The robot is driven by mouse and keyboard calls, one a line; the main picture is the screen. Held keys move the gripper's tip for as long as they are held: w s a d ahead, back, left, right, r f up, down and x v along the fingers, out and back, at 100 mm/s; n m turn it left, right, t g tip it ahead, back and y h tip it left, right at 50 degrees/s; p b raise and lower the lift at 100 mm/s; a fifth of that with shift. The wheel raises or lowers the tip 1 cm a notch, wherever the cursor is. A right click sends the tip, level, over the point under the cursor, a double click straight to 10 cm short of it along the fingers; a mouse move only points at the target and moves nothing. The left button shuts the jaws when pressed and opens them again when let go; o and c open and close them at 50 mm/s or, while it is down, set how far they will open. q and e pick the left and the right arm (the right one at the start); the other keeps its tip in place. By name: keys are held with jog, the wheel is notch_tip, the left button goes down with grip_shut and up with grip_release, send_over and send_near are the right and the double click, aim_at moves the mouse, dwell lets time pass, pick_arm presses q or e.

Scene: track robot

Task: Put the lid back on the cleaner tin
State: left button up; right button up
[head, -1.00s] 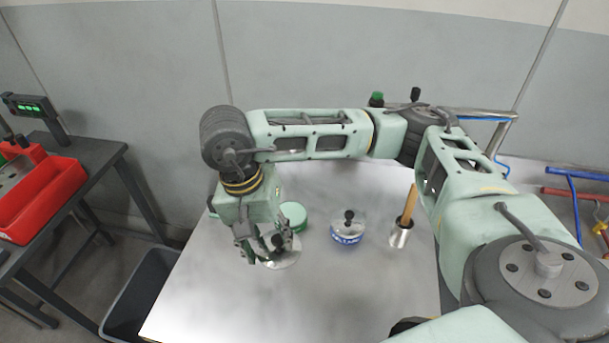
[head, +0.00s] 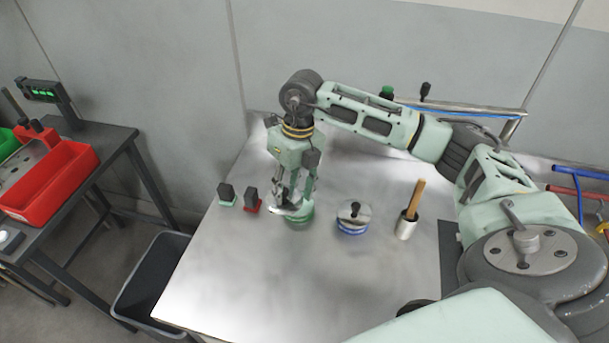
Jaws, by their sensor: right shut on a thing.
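My right gripper (head: 293,196) points down and is shut on a silver, disc-shaped lid (head: 280,211). The lid looks slightly tilted. It is at the top of a green tin (head: 300,222), overlapping its left part in the head view. I cannot tell whether the lid touches the rim or is just above it. The fingers hide the lid's grip and part of the tin's top. My left gripper is not in view.
A blue-banded tin with a silver lid and black knob (head: 352,218) stands just right of the green tin. Two small dark-topped blocks (head: 227,195) are at left. The table's front is clear.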

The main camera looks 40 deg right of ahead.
aim_at(305, 204)
jog(key=shift+w+d+f+m+t+b, duration=0.25)
jog(key=shift+d+f+m+b, duration=0.5)
jog(key=shift+f+m, duration=0.6)
jog(key=shift+w+d+f+m+t+b, duration=0.15)
jog(key=shift+w+d+f+m+b, duration=0.3)
jog(key=shift+d+f+m, duration=0.85)
jog(key=shift+w+d+f+m+t+b, duration=0.15)
jog(key=shift+d+f+m+b, duration=0.5)
jog(key=shift+f+m, duration=0.75)
jog(key=shift+a+r, duration=0.1)
jog(key=shift+r, duration=0.1)
jog(key=shift+s+f+b, duration=0.1)
jog(key=shift+f+b, duration=0.05)
jog(key=shift+b, duration=0.25)
jog(key=o, duration=1.1)
jog(key=shift+o, duration=0.6)
